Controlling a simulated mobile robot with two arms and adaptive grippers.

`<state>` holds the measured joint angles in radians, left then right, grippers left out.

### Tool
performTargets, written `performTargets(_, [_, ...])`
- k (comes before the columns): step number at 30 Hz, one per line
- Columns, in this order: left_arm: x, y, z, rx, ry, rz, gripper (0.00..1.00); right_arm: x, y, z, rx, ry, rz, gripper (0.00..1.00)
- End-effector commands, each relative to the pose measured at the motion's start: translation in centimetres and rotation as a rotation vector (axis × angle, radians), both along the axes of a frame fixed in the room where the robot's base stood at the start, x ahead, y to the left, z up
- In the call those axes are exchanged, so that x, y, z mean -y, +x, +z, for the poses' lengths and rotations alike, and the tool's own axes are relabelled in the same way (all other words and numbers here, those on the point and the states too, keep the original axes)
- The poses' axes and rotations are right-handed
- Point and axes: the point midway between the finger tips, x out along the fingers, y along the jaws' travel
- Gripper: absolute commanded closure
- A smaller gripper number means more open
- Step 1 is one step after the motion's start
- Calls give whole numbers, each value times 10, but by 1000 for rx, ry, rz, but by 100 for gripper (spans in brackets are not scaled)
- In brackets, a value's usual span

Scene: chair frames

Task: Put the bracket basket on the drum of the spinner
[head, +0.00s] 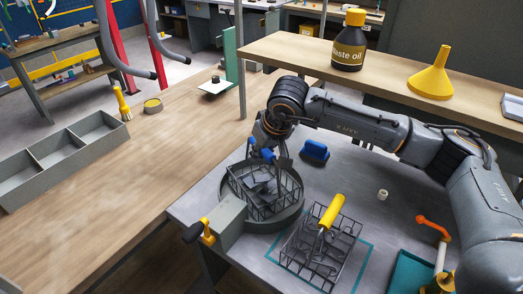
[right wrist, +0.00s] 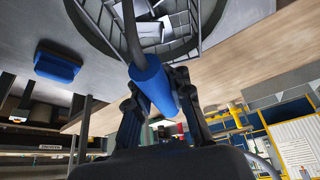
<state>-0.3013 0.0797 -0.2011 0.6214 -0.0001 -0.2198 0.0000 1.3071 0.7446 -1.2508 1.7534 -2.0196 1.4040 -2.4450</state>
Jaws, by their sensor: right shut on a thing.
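The bracket basket (head: 287,183) is a dark wire basket with grey angular brackets inside and a blue handle (right wrist: 153,87). My right gripper (head: 264,152) is shut on that handle, its fingers on both sides of it. The basket is within the round grey drum (head: 262,222) of the spinner, seen from above. The right wrist view also shows the basket (right wrist: 160,22) inside the drum's ring. I cannot tell whether it rests on the drum's floor or hangs just above. The spinner has a yellow and black crank (head: 205,233) at its left. My left gripper is not in view.
A second wire basket (head: 344,232) with a yellow handle stands in a teal outline in front of the spinner. A blue block-like item (head: 314,150) lies behind it. A raised shelf holds a waste oil bottle (head: 350,42) and yellow funnel (head: 432,77). The wooden bench at left is largely clear.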

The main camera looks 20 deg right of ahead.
Motion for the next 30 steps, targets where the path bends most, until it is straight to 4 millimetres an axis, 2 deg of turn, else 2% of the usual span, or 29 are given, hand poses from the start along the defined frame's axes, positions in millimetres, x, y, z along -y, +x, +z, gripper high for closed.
performTargets(7, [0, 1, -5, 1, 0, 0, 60, 0, 1, -2, 4, 1, 0, 100])
performTargets(8, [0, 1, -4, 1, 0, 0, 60, 0, 0, -2, 0, 0, 0, 79])
performTargets(11, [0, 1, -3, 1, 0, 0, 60, 0, 0, -2, 0, 0, 0, 59])
performTargets(12, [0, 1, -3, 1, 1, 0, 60, 0, 0, -2, 0, 0, 0, 57])
performTargets(24, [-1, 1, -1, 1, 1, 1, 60, 0, -1, 5, 2, 0, 1, 57])
performTargets(30, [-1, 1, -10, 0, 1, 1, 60, 4, -16, 38, 6, 0, 1, 57])
